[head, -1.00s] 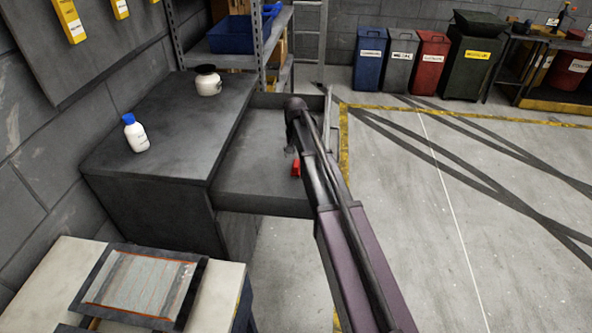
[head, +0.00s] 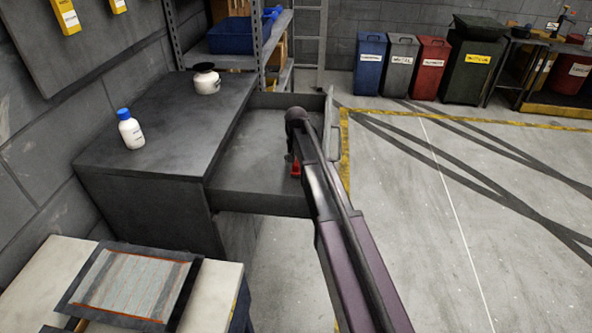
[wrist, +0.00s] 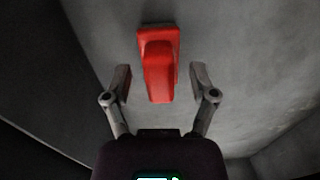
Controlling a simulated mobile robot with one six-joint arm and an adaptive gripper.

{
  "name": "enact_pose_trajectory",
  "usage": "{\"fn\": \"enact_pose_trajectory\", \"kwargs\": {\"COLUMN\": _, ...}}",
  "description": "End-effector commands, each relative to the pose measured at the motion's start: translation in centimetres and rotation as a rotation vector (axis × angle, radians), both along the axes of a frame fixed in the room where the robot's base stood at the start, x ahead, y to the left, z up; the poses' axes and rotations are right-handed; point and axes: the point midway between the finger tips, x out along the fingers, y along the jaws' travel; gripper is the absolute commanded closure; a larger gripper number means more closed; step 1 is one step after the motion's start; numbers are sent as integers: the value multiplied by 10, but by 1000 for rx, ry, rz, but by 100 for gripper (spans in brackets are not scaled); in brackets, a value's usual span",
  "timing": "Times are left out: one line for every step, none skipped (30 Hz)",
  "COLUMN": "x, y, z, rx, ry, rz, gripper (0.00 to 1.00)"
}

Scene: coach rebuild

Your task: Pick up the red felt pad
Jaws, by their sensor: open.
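The red felt pad (wrist: 158,70) lies on the grey floor of an open drawer (head: 235,180). In the wrist view it shows as a red rectangular piece with a narrower raised part toward me. My gripper (wrist: 160,84) is open, with one finger on each side of the red piece and a visible gap on both sides. Whether the fingers are level with it or above it, I cannot tell. In the head view only a small bit of the red piece (head: 295,168) shows beside my arm, which hides most of the gripper.
The drawer's walls surround my gripper. The dark cabinet top (head: 160,120) at left holds a white bottle with a blue cap (head: 131,130) and a white jar with a dark lid (head: 206,80). A framed panel (head: 130,285) lies on a bench at front left. Open floor is at right.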

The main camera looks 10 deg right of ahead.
Motion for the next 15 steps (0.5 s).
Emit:
{"fn": "enact_pose_trajectory", "kwargs": {"x": 0, "y": 0, "z": 0, "rx": 0, "ry": 0, "rz": 0, "gripper": 26}}
{"fn": "enact_pose_trajectory", "kwargs": {"x": 0, "y": 0, "z": 0, "rx": 0, "ry": 0, "rz": 0, "gripper": 26}}
{"fn": "enact_pose_trajectory", "kwargs": {"x": 0, "y": 0, "z": 0, "rx": 0, "ry": 0, "rz": 0, "gripper": 26}}
{"fn": "enact_pose_trajectory", "kwargs": {"x": 0, "y": 0, "z": 0, "rx": 0, "ry": 0, "rz": 0, "gripper": 26}}
{"fn": "enact_pose_trajectory", "kwargs": {"x": 0, "y": 0, "z": 0, "rx": 0, "ry": 0, "rz": 0, "gripper": 26}}
{"fn": "enact_pose_trajectory", "kwargs": {"x": 0, "y": 0, "z": 0, "rx": 0, "ry": 0, "rz": 0, "gripper": 26}}
{"fn": "enact_pose_trajectory", "kwargs": {"x": 0, "y": 0, "z": 0, "rx": 0, "ry": 0, "rz": 0, "gripper": 26}}
{"fn": "enact_pose_trajectory", "kwargs": {"x": 0, "y": 0, "z": 0, "rx": 0, "ry": 0, "rz": 0, "gripper": 26}}
{"fn": "enact_pose_trajectory", "kwargs": {"x": 0, "y": 0, "z": 0, "rx": 0, "ry": 0, "rz": 0, "gripper": 26}}
{"fn": "enact_pose_trajectory", "kwargs": {"x": 0, "y": 0, "z": 0, "rx": 0, "ry": 0, "rz": 0, "gripper": 26}}
{"fn": "enact_pose_trajectory", "kwargs": {"x": 0, "y": 0, "z": 0, "rx": 0, "ry": 0, "rz": 0, "gripper": 26}}
{"fn": "enact_pose_trajectory", "kwargs": {"x": 0, "y": 0, "z": 0, "rx": 0, "ry": 0, "rz": 0, "gripper": 26}}
{"fn": "enact_pose_trajectory", "kwargs": {"x": 0, "y": 0, "z": 0, "rx": 0, "ry": 0, "rz": 0, "gripper": 32}}
{"fn": "enact_pose_trajectory", "kwargs": {"x": 0, "y": 0, "z": 0, "rx": 0, "ry": 0, "rz": 0, "gripper": 41}}
{"fn": "enact_pose_trajectory", "kwargs": {"x": 0, "y": 0, "z": 0, "rx": 0, "ry": 0, "rz": 0, "gripper": 52}}
